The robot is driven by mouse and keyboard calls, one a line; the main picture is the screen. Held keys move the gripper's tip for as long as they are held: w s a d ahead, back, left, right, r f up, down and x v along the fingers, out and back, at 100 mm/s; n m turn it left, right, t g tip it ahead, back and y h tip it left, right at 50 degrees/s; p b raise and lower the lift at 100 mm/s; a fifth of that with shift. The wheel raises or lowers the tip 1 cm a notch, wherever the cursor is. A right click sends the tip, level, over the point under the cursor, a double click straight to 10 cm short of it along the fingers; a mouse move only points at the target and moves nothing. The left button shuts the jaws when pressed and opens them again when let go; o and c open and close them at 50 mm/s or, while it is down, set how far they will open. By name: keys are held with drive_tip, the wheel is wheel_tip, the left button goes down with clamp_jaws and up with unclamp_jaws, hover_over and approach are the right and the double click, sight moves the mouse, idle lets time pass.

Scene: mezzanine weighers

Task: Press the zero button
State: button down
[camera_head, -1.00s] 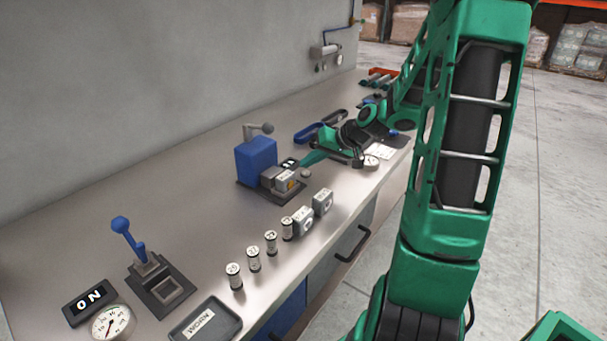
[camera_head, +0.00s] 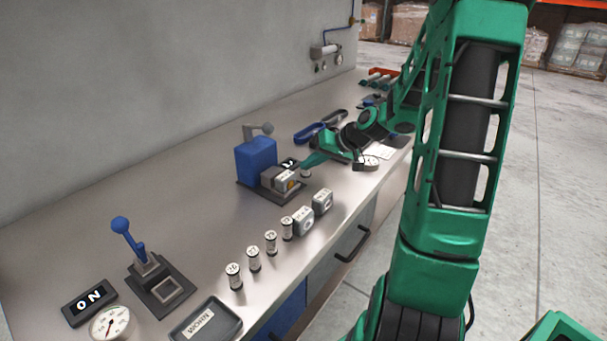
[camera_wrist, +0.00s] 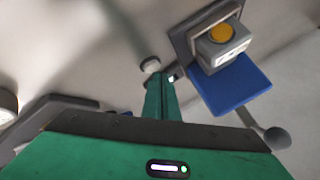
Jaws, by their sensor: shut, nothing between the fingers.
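A grey block with an orange disc (camera_wrist: 221,33) sits on the device.
A blue loop (camera_head: 309,132) lies behind my gripper.

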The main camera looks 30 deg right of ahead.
sight(309, 174)
drive_tip(key=shift+f, duration=0.45)
idle(0.6)
drive_tip(key=shift+r, duration=0.85)
drive_tip(key=shift+r, duration=2.55)
